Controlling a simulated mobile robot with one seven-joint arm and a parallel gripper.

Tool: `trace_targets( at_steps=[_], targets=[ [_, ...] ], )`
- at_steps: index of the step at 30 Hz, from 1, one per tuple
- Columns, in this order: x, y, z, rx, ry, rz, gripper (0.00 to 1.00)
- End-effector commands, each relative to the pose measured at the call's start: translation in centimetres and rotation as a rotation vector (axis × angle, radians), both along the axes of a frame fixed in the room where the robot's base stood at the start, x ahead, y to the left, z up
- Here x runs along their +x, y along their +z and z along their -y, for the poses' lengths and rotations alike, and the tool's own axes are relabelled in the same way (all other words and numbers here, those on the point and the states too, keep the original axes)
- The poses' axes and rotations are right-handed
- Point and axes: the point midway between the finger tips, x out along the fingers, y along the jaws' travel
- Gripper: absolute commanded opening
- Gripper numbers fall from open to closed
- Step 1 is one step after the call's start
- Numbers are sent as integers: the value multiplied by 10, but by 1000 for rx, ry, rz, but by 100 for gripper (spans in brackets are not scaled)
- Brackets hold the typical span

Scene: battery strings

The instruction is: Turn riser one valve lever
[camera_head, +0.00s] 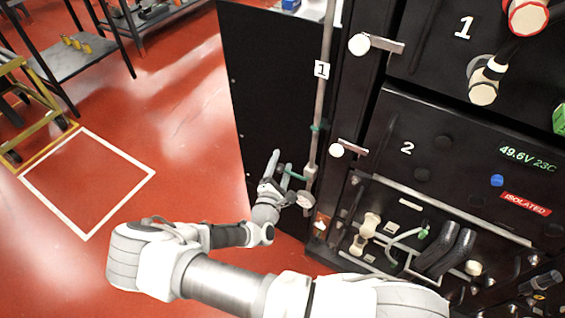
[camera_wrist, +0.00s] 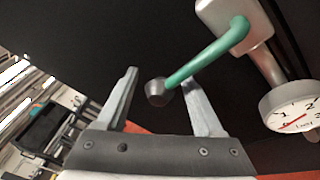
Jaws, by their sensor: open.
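The riser one pipe (camera_head: 319,110) runs up the side of the black cabinet and carries a white tag marked 1 (camera_head: 322,69). Its green valve lever (camera_head: 293,174) points out to the left from the pipe. In the wrist view the green lever (camera_wrist: 207,57) slopes down to a dark round knob (camera_wrist: 157,91) from a pale valve body (camera_wrist: 222,22). My gripper (camera_head: 280,167) is at the lever. In the wrist view my open gripper (camera_wrist: 160,82) has the knob between its two fingers, nearer the right one. Contact with the right finger cannot be told.
A round pressure gauge (camera_wrist: 292,110) hangs close to the right of my gripper. Rack modules (camera_head: 410,148) stand to the right of the pipe. A yellow cart (camera_head: 35,110) and a dark table (camera_head: 75,60) stand at left. The red floor between is free.

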Motion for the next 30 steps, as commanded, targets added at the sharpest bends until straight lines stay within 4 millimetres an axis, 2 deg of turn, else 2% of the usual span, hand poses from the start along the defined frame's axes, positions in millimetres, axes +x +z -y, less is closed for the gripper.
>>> trace_targets(
  at_steps=[6,14,25,26,30],
  targets=[
    [15,0,5,1,0,0,69],
    [16,0,5,0,0,0,69],
    [16,0,5,0,0,0,4],
    [16,0,5,0,-1,-1,0],
    [16,0,5,0,-1,-1,0]
  ],
)
